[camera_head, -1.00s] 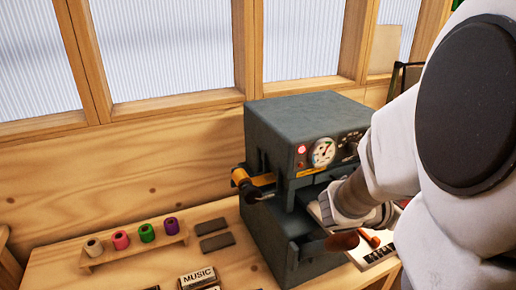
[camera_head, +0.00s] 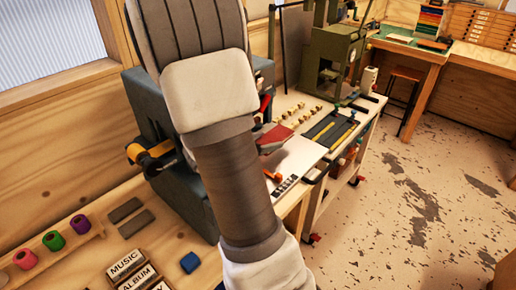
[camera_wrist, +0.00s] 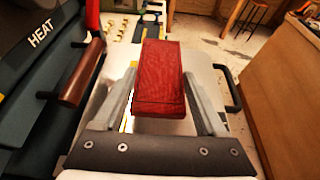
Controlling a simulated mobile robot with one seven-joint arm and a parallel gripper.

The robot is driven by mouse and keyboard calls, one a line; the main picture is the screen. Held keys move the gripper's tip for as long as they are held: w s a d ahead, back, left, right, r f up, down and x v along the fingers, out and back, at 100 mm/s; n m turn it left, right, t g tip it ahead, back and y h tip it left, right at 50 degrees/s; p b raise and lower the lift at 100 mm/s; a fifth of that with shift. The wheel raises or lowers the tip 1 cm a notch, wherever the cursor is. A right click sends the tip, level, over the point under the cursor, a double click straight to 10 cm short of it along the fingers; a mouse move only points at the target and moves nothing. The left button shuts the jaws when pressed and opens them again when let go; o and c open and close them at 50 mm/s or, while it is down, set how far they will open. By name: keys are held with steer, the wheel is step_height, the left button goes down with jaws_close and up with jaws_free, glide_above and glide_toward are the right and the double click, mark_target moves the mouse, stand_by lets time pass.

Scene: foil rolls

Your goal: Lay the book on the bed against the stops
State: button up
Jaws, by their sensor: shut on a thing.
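A red book (camera_wrist: 160,75) is clamped between the two grey fingers of my gripper (camera_wrist: 160,95) in the wrist view. It also shows in the head view (camera_head: 274,134), just right of my arm. A pale flat plate with a black handle (camera_wrist: 229,88) lies below the book in the wrist view; it may be the bed. I cannot tell whether the book touches it. The dark press (camera_wrist: 35,70), marked HEAT, stands to the left. In the head view my arm hides most of the press (camera_head: 180,190) and my gripper. I cannot make out the stops.
A brown wooden lever handle (camera_wrist: 82,73) sticks out close left of my gripper. Foil rolls (camera_head: 53,240) and lettered blocks (camera_head: 126,263) are on the bench at the lower left. A green machine (camera_head: 330,55) stands beyond. Open floor (camera_head: 425,190) lies right.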

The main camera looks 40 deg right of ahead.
steer(key=shift+w+f, duration=0.3)
steer(key=shift+w, duration=0.1)
steer(key=shift+f, duration=1.95)
steer(key=shift+f, duration=0.2)
steer(key=o, duration=1.3)
steer(key=shift+r, duration=0.1)
steer(key=shift+o, duration=0.2)
steer(key=shift+r, duration=0.25)
steer(key=v, duration=1.2)
steer(key=shift+f, duration=0.1)
